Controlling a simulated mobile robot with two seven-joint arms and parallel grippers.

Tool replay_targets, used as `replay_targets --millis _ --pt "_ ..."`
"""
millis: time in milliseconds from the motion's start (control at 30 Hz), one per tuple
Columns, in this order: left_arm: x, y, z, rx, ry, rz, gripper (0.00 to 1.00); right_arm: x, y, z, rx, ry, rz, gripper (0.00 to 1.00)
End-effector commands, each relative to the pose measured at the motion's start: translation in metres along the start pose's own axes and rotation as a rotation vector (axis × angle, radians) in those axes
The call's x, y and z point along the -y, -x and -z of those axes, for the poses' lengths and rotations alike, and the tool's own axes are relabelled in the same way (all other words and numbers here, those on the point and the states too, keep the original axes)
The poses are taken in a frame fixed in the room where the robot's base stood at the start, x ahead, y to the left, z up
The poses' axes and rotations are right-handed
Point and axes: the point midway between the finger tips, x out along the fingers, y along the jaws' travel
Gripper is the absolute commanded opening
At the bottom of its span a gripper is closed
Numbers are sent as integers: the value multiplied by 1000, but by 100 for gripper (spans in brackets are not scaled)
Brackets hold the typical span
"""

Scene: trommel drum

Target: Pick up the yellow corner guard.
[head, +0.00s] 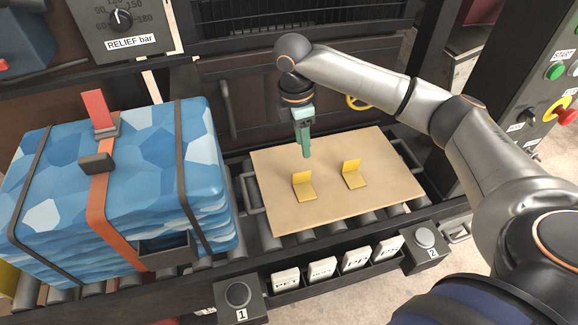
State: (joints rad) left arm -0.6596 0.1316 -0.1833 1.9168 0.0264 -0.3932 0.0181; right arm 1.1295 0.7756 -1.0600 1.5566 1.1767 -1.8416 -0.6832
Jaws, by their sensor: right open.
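Two yellow L-shaped corner guards lie on a tan board (275,215). The left corner guard (304,188) and the right corner guard (352,178) each have one flange flat and one standing up at the back. My right gripper (306,154) is green, points down and is open. In the picture its fingertips are just above the left guard's raised flange. It appears empty, and I cannot tell its exact height above the board. My left gripper is not in view.
The board rests on a roller conveyor with metal side handles. A strapped blue patterned stack (140,180) stands at left. A yellow handwheel (359,102) is behind the board. Buttons 1 (238,295) and 2 (425,238) flank several white cards in front. A control panel (545,100) is at right.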

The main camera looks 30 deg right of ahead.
Motion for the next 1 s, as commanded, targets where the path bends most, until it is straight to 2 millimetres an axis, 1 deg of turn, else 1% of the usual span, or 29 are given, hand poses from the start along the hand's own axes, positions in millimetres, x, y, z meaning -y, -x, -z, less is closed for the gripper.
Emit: replay_targets --millis 67,167,333,400,500,733,900,1000 --pt "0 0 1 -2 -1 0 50 -2 2 -4 2 -4 1 41" --pt "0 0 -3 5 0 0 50 -2 -4 -5 4 -4 5 41" --pt "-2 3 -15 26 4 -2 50 -1 -34 -4 5 -3 5 41" --pt "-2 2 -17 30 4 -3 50 -1 -46 -4 5 -3 5 41" --pt "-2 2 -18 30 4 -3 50 -2 -60 -3 4 -4 4 41" --pt "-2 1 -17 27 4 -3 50 -2 -77 0 2 -3 2 41" --pt "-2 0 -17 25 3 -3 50 -2 -102 10 3 -2 2 41" --pt "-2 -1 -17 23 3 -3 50 -2 -115 8 3 -4 2 41"
